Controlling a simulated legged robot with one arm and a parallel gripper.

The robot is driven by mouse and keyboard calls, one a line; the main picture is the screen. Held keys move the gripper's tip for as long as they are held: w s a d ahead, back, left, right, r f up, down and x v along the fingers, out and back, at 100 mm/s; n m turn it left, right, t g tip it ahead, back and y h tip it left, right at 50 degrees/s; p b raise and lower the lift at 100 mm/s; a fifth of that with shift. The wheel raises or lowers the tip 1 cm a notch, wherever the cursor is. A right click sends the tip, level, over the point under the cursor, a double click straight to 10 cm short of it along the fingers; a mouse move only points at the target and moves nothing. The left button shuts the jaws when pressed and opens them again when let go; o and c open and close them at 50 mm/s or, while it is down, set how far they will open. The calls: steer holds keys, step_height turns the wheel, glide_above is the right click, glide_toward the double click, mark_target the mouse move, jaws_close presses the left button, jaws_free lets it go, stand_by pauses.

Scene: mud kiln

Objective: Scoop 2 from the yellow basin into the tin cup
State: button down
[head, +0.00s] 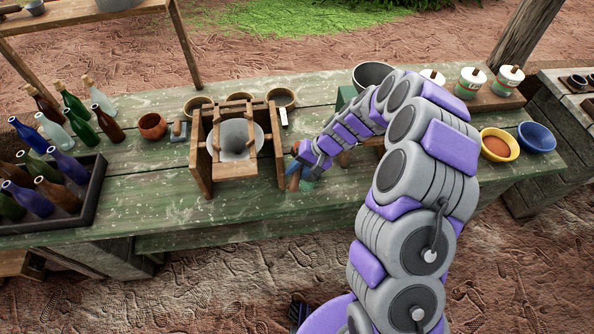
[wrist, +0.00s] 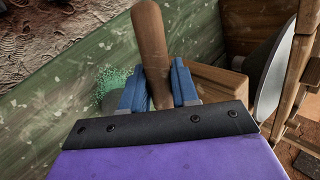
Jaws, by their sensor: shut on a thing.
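My gripper (wrist: 158,88) has its two blue fingers closed around a brown wooden handle (wrist: 149,35) in the wrist view. The far end of what it holds is hidden. In the head view my gripper (head: 294,166) is low over the green table, just right of a wooden frame with a grey funnel. The yellow basin (head: 512,147), with reddish-brown contents (head: 496,146), stands at the table's right end, well away from my gripper. I cannot make out the tin cup for certain; my arm hides part of the table.
The wooden frame (head: 203,178) holds the grey funnel (head: 238,140) close beside my gripper. A blue basin (head: 537,138) stands right of the yellow one. Bottles in a dark crate (head: 92,205) fill the left end. The table's front strip (head: 200,215) is clear.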

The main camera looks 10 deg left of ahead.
steer(key=shift+d+f+y+b, duration=0.15)
steer(key=shift+f+y+b, duration=0.55)
steer(key=shift+b, duration=1)
steer(key=shift+d+y+b, duration=0.15)
steer(key=shift+y+b, duration=0.65)
steer(key=shift+b, duration=0.7)
steer(key=shift+d+y+b, duration=0.15)
steer(key=shift+y+b, duration=0.65)
steer(key=shift+b, duration=0.65)
steer(key=shift+r, duration=0.2)
